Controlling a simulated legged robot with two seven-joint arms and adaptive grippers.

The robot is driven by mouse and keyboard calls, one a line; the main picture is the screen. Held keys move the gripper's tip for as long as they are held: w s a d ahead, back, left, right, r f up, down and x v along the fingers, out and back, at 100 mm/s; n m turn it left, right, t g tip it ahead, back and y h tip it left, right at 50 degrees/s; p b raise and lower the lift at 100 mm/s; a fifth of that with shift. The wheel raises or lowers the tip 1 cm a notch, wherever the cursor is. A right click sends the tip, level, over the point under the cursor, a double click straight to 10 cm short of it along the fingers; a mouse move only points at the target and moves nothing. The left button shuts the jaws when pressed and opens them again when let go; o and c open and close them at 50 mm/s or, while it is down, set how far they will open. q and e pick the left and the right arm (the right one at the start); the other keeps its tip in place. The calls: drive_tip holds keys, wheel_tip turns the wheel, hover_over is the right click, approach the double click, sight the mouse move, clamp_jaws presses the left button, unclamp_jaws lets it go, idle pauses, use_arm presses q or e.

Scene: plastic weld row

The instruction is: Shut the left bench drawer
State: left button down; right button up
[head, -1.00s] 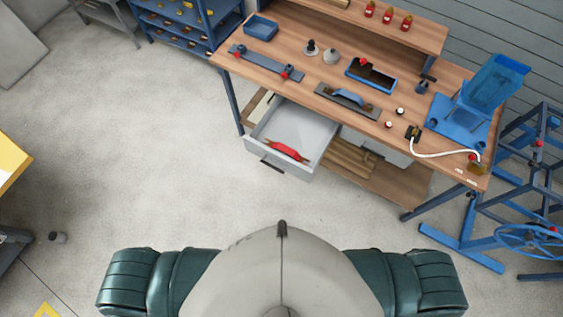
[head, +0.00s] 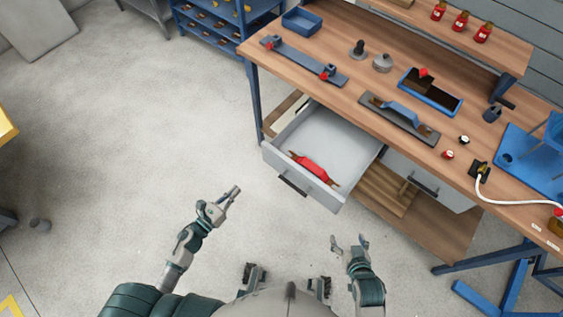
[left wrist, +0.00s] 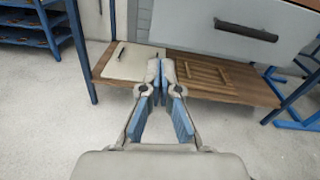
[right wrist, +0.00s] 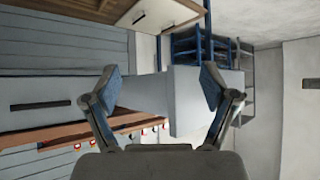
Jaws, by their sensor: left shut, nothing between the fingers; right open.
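The left bench drawer (head: 325,138) is pulled out from under the workbench, with a dark handle (head: 293,186) on its grey front. A red object with brown ends (head: 314,167) lies inside near the front. My left gripper (head: 236,190) is shut and empty, in the air to the left of the drawer front and apart from it. In the left wrist view a grey drawer front (left wrist: 200,25) with a dark handle fills the upper right, beyond the shut fingers (left wrist: 161,68). My right gripper (head: 349,238) is open and empty, in front of the drawer and nearer to me.
The workbench top (head: 330,92) carries a blue tray (head: 302,21), a float-like tool (head: 400,112) and a blue-rimmed bin (head: 432,90). Another drawer (head: 428,181) to the right is shut. A wooden lower shelf (head: 435,228) lies beneath.

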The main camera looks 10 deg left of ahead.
use_arm(q)
drive_tip(key=m, duration=0.2)
approach(269, 158)
drive_tip(key=shift+h, duration=0.4)
drive_tip(key=x, duration=0.5)
drive_tip(key=shift+w+a+f, duration=0.15)
drive_tip(key=shift+w+f, duration=0.1)
drive_tip(key=shift+w, duration=0.15)
drive_tip(key=shift+w+d+f, duration=0.1)
drive_tip(key=shift+w+d, duration=0.15)
drive_tip(key=shift+w, duration=0.35)
drive_tip(key=shift+w+d, duration=0.15)
drive_tip(key=shift+d, duration=0.2)
use_arm(e)
drive_tip(key=shift+s+d+r, duration=0.25)
drive_tip(key=shift+d+r, duration=0.05)
drive_tip(key=shift+r, duration=0.35)
drive_tip(key=shift+d, duration=0.1)
